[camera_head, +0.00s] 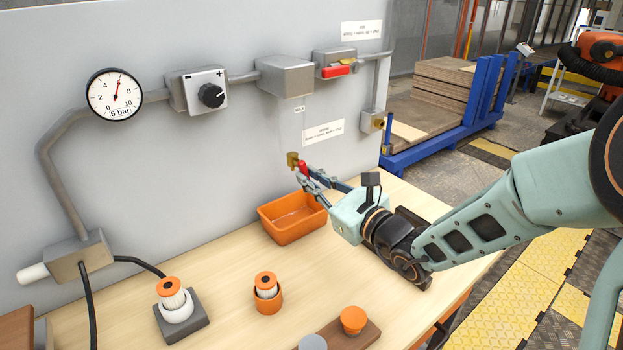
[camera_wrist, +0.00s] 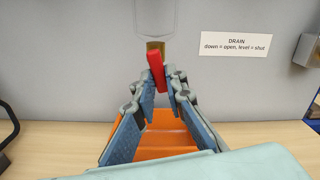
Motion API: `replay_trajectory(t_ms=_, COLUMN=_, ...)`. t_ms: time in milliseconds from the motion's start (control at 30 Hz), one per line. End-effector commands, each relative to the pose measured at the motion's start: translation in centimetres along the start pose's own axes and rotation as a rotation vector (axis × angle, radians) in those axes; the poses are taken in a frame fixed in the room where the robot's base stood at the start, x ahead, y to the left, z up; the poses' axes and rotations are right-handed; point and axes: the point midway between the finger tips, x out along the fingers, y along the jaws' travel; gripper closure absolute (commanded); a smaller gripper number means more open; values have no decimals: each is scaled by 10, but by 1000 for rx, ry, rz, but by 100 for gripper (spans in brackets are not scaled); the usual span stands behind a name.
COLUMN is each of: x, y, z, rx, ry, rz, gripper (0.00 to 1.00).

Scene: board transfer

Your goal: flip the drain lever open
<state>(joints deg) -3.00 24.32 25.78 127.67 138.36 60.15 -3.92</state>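The drain lever is a small red handle (camera_head: 303,168) on a brass valve (camera_head: 292,159) low on the grey panel. In the wrist view the red handle (camera_wrist: 156,72) slopes from the brass valve (camera_wrist: 154,47) toward the camera and slightly down; it does not hang straight down. My gripper (camera_head: 308,181) reaches toward the panel at the lever. In the wrist view the gripper's fingertips (camera_wrist: 159,84) stand apart on either side of the handle's near end. Whether a finger touches the handle cannot be told. A label (camera_wrist: 235,44) reads "DRAIN down = open, level = shut".
An orange bin (camera_head: 292,219) sits on the wooden table (camera_head: 235,285) below the valve. A gauge (camera_head: 114,95), a knob box (camera_head: 198,91) and another red-handled valve (camera_head: 336,70) are higher on the panel. Orange-topped parts (camera_head: 267,292) stand at the table's front.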

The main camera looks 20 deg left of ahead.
Motion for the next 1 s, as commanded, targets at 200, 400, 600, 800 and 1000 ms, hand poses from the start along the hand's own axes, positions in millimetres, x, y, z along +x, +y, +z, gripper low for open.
replay_trajectory(t_ms=200, x=0, y=0, z=1, rx=24, ry=1, rz=0, gripper=100)
replay_trajectory(t_ms=400, x=0, y=4, z=2, rx=189, ry=2, rz=1, gripper=100)
replay_trajectory(t_ms=600, x=0, y=6, z=1, rx=281, ry=2, rz=0, gripper=100)
replay_trajectory(t_ms=800, x=0, y=7, z=0, rx=283, ry=2, rz=0, gripper=100)
replay_trajectory(t_ms=1000, x=0, y=7, z=0, rx=282, ry=2, rz=1, gripper=73)
